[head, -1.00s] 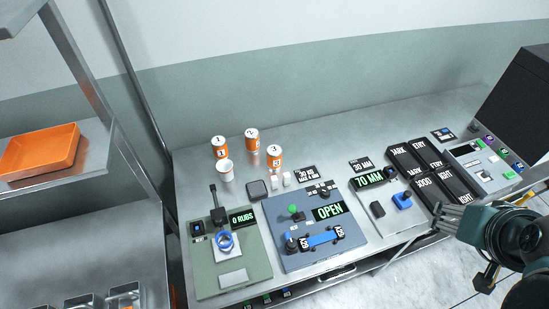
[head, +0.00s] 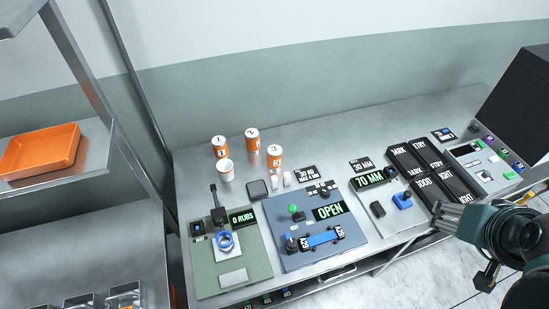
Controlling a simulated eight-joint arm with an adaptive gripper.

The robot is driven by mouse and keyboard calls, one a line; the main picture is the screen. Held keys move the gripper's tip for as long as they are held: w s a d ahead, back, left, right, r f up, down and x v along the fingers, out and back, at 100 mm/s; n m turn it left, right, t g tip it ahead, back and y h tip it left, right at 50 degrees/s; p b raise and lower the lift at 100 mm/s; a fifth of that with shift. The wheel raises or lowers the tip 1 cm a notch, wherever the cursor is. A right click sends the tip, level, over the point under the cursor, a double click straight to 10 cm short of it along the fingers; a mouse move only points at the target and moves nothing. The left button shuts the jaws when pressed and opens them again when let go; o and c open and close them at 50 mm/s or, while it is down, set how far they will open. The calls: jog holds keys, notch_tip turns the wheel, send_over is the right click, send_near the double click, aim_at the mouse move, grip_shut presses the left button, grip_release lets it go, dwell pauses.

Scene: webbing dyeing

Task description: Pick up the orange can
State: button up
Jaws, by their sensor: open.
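Three orange and white cans stand upright at the back left of the metal table. Can 1 (head: 221,151) is on the left, can 2 (head: 252,145) is in the middle and a little farther back, and can 3 (head: 274,161) is on the right. A white cup (head: 226,170) stands just in front of can 1. My gripper (head: 444,216) is at the right, over the table's front right part near the black labelled boxes. It is open and empty, far from the cans.
A green device (head: 259,271), a blue device (head: 290,259) and a grey device (head: 408,219) lie along the table front. Black labelled boxes (head: 432,168) and a dark monitor (head: 518,100) are at right. An orange tray (head: 42,150) sits on the left shelf. The table's back middle (head: 330,135) is clear.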

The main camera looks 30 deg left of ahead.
jog(key=w+a+r+n+g+y, duration=0.1)
jog(key=w+a+n, duration=0.1)
jog(key=w+a, duration=0.3)
jog(key=w+a+r+n+g, duration=0.1)
jog(key=w+a+r+n, duration=0.15)
jog(key=w+a, duration=0.35)
jog(key=n+g+h+p, duration=0.15)
jog(key=n+g, duration=0.35)
jog(key=n, duration=0.7)
send_over(275, 149)
jog(key=shift+y, duration=0.25)
jog(key=f, duration=2.2)
jog(key=shift+w+d, duration=0.1)
jog(key=shift+d, duration=0.15)
jog(key=shift+a+f, duration=0.15)
jog(key=shift+a, duration=0.05)
jog(key=shift+f, duration=1.3)
